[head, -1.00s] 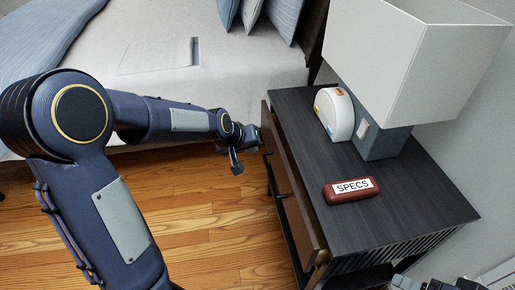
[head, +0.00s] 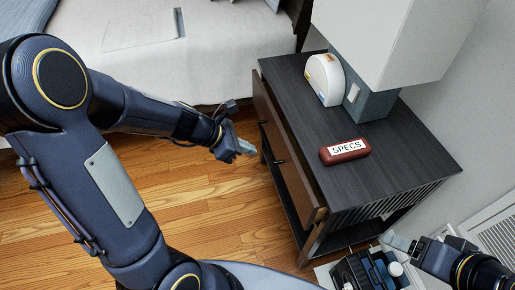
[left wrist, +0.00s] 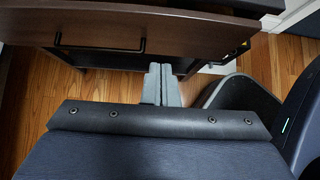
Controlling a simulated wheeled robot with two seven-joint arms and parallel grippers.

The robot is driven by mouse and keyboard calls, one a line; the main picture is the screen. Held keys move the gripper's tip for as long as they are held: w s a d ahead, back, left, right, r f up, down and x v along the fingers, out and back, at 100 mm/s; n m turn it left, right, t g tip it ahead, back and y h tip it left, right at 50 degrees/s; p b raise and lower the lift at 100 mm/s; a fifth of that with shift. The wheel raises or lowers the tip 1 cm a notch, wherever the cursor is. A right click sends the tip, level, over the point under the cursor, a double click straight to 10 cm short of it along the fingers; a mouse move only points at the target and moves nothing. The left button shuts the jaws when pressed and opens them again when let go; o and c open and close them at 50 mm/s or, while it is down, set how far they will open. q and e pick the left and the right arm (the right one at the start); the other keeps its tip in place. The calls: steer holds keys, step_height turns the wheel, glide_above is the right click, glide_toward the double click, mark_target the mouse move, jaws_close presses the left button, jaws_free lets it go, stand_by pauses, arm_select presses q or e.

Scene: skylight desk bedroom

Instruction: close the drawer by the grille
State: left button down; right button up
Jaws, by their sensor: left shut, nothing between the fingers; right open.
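A dark nightstand (head: 410,160) stands beside the bed. Its brown drawer front (head: 301,185) juts out past the top on the left side, so the drawer stands partly open. The drawer front with black handles also shows in the left wrist view (left wrist: 180,37). A white slatted grille (head: 497,236) is on the wall at the lower right. My left gripper (head: 247,149) is shut and empty, to the left of the drawer front and apart from it in the head view. Its grey fingers (left wrist: 157,72) point towards the nightstand. My right gripper (head: 399,243) is open at the lower right.
A red case marked SPECS (head: 344,152), a white rounded object (head: 326,80) and a lamp (head: 372,98) stand on the nightstand. A dark holder (head: 366,272) with small items shows at the bottom right. Wooden floor (head: 215,195) is clear left of the nightstand.

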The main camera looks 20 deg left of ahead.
arm_select(q)
steer(key=b+x, duration=0.1)
steer(key=x, duration=0.2)
steer(key=d+r+b+x, duration=0.1)
steer(key=x, duration=0.3)
steer(key=b+x, duration=0.1)
steer(key=x, duration=0.2)
steer(key=shift+w+d+r, duration=0.1)
steer(key=shift+w+d, duration=0.2)
steer(key=shift+w, duration=0.2)
steer(key=shift+w+d, duration=0.35)
steer(key=shift+d, duration=0.05)
